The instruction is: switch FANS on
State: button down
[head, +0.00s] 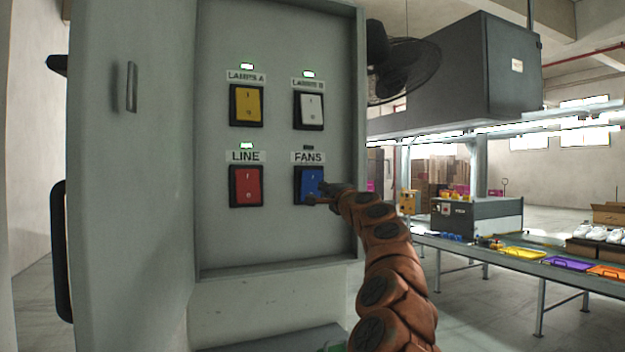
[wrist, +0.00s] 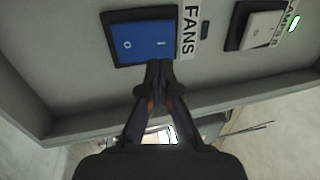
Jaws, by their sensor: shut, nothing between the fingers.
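The FANS switch (head: 308,184) is a blue rocker in a black frame, at the lower right of the open grey panel (head: 278,245). The small lamp (head: 308,147) above its label is dark. In the wrist view the blue rocker (wrist: 147,42) shows its O and I marks, with the FANS label (wrist: 188,35) beside it. My gripper (head: 322,194) is shut and empty, its tips at the lower right part of the rocker. In the wrist view the closed tips (wrist: 158,68) are at the I-side edge of the rocker; I cannot tell whether they touch.
The red LINE switch (head: 246,185), the yellow switch (head: 247,105) and the white switch (head: 312,109) have lit green lamps. The panel's raised rim borders the switches. A black fan (head: 403,62) and a conveyor (head: 480,252) with trays are at the right.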

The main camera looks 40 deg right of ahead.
aim_at(309, 177)
jog(key=p+x, duration=0.4)
jog(key=x, duration=0.2)
jog(key=shift+r, duration=0.15)
jog(key=shift+p+x, duration=0.9)
jog(key=shift+x, duration=0.35)
jog(key=shift+w+a, duration=0.1)
jog(key=shift+w, duration=0.05)
